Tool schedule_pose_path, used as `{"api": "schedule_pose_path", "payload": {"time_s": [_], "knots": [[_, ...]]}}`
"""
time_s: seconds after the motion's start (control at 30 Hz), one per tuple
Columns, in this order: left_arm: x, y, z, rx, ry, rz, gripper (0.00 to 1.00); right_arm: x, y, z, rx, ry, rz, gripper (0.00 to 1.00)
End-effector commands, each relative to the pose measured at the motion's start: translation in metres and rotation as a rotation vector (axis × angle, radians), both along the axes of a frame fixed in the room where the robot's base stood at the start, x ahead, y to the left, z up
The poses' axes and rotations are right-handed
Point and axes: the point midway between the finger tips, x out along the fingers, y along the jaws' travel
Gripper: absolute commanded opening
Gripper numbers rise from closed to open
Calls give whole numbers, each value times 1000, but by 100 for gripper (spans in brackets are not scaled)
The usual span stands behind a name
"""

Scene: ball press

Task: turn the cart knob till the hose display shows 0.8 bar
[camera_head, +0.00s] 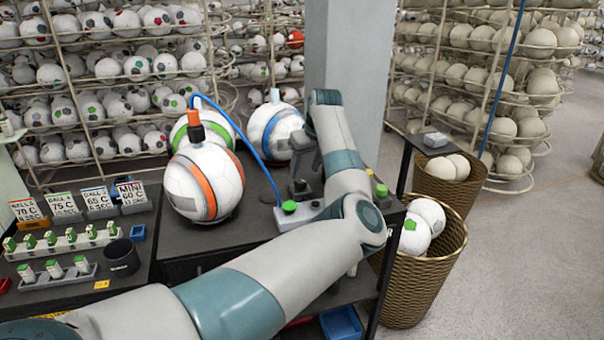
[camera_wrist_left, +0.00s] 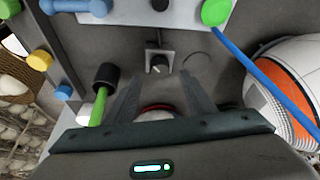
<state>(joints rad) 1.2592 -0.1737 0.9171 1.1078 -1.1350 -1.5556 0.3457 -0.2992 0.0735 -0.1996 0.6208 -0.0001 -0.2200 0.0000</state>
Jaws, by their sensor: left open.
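In the head view the left gripper (camera_head: 300,182) points down over the cart top, by a grey box (camera_head: 310,212) with a green button (camera_head: 289,207). The blue hose (camera_head: 258,160) runs from there to an orange and black fitting (camera_head: 195,125) on the ball (camera_head: 203,184). I can read no pressure value.
Two more balls (camera_head: 283,128) stand behind on the cart. Left are price-like cards (camera_head: 65,206), a black cup (camera_head: 123,257) and small green-topped blocks (camera_head: 60,238). A wicker basket (camera_head: 425,275) with balls stands right of the cart. A grey pillar (camera_head: 352,60) rises behind.

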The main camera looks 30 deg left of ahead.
Motion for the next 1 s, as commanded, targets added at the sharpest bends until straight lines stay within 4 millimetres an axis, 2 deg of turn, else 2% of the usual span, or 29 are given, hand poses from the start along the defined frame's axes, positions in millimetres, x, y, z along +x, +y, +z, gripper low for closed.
{"api": "schedule_pose_path", "payload": {"time_s": [0.1, 0.33, 0.77, 0.93, 1.0], "knots": [[3, 7, -17, 0, 4, 0, 49, -1, -3, 10, -3, 1, 1, 91], [8, 15, -41, -1, 2, 0, 49, -1, -9, 17, -9, 1, 3, 91], [9, 18, -48, 0, 0, 0, 49, -2, -9, 17, -9, 2, 3, 91], [9, 18, -48, 0, 0, 0, 11, -2, -8, 17, -8, 2, 2, 91], [9, 18, -48, 0, 0, 0, 8, -2, -6, 17, -7, 3, 2, 91]]}}
